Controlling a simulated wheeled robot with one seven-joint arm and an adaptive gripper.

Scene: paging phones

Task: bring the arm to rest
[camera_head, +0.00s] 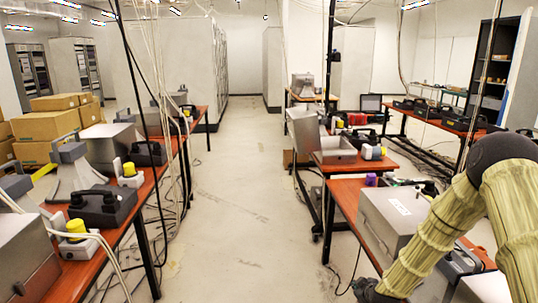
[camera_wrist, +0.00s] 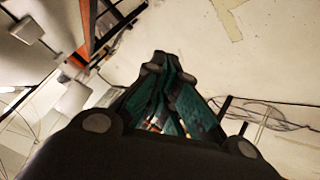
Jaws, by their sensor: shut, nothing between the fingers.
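My arm (camera_head: 426,240), in a ribbed tan sleeve with a dark elbow, is bent at the right of the head view. Its dark end (camera_head: 370,290) hangs low beside the near right table (camera_head: 347,204), at the picture's bottom edge. The fingers are not clear there. In the wrist view my gripper (camera_wrist: 160,62) has its dark green-padded fingers converged at the tips. It is shut with nothing held, and pale floor shows beyond it.
A metal case (camera_head: 385,222) stands on the near right table, close to my arm. A long table (camera_head: 150,190) on the left carries black phones (camera_head: 103,204). The aisle floor (camera_head: 240,200) between is open. Cables (camera_wrist: 262,118) lie on the floor.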

